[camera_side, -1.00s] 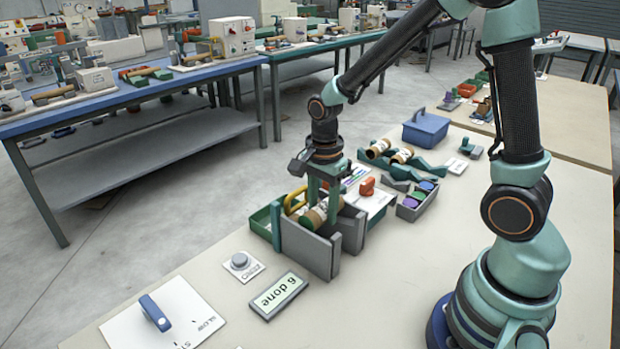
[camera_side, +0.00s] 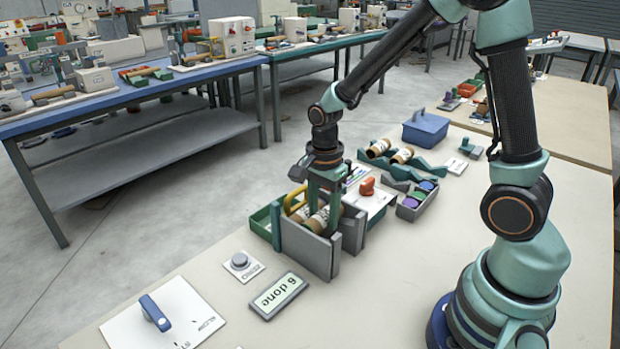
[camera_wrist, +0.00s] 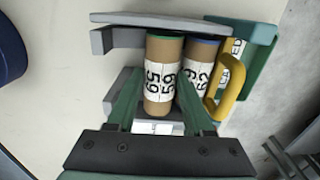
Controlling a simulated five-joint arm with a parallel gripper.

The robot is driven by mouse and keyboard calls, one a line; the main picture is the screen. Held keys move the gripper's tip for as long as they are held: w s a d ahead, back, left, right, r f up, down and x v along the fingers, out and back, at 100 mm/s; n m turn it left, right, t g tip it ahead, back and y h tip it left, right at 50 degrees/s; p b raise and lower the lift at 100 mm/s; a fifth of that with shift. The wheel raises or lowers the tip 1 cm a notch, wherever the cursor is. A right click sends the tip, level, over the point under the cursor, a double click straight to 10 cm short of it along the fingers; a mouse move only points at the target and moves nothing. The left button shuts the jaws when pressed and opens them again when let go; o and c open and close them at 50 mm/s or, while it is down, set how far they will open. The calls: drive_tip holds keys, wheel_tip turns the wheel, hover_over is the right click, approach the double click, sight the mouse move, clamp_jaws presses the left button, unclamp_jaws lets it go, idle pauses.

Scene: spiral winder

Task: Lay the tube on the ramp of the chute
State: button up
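A brown cardboard tube (camera_wrist: 164,75) with a white label reading 59 and a green end lies between my gripper's fingers (camera_wrist: 160,82). Both fingertips appear to press against its sides. In the side view my gripper (camera_side: 324,205) points down into the grey-walled chute (camera_side: 305,248), and the tube shows partly behind its front wall. A second tube (camera_wrist: 199,72), with a blue end and a label reading 62, lies beside it on the right in the wrist view. The tube's underside and its contact with the ramp are hidden.
A green box (camera_side: 262,222) and a yellow handle (camera_wrist: 232,92) stand close beside the chute. A display reading "6 done" (camera_side: 278,296) and a round button (camera_side: 240,262) are in front. Two tubes (camera_side: 402,156) rest on a teal rack behind, near a blue box (camera_side: 425,130).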

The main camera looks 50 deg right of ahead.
sight(323, 212)
drive_tip(key=shift+w, duration=0.2)
wheel_tip(323, 212, up, 13)
drive_tip(key=s+r+n+t, duration=0.4)
drive_tip(key=s+n, duration=0.3)
drive_tip(key=n, duration=1.1)
drive_tip(key=shift+a+t, duration=0.25)
drive_tip(key=shift+t, duration=0.55)
